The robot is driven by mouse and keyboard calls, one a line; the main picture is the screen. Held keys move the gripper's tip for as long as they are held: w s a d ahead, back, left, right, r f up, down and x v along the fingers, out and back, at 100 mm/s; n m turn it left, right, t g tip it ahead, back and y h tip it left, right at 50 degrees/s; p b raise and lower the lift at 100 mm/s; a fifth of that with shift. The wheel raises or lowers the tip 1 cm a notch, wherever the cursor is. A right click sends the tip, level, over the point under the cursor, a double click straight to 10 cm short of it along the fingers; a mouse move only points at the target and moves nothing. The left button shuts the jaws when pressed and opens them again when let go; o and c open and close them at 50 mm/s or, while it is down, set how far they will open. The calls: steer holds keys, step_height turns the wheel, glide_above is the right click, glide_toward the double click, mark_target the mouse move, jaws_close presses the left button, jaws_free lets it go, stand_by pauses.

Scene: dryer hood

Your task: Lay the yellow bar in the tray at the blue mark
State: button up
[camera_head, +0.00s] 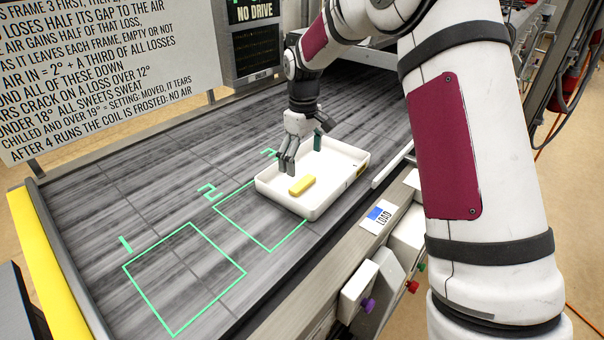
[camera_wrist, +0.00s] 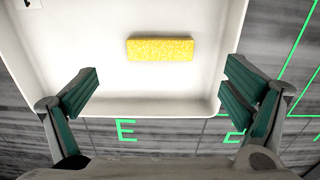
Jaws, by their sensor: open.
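The yellow bar (camera_head: 302,186) lies flat on the floor of the white tray (camera_head: 312,211), towards its left end in the head view. The bar also shows at the top of the wrist view (camera_wrist: 160,49), beyond the fingertips. My gripper (camera_head: 303,155) is open and empty, with its fingers over the tray's far side. I cannot tell how high they are above the tray floor. A blue mark (camera_head: 375,214) is on a white label reading LOAD, on the rail beside the tray.
The tray stands on a dark streaked bed with green numbered frames. Frames 1 (camera_head: 184,276) and 2 (camera_head: 245,218) are empty. A lettered board (camera_head: 100,70) stands behind at the left, beside a dark display panel (camera_head: 256,50). Boxes with coloured knobs (camera_head: 368,305) line the front.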

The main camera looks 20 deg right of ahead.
steer(key=s+r+m+t, duration=0.3)
steer(key=s+r, duration=1.3)
steer(key=r, duration=0.2)
steer(key=s+f+m+t, duration=0.2)
steer(key=s+m, duration=0.2)
steer(key=s, duration=1.4)
steer(key=shift+s+d+b, duration=0.25)
steer(key=shift+d+b, duration=0.1)
steer(key=shift+c, duration=0.4)
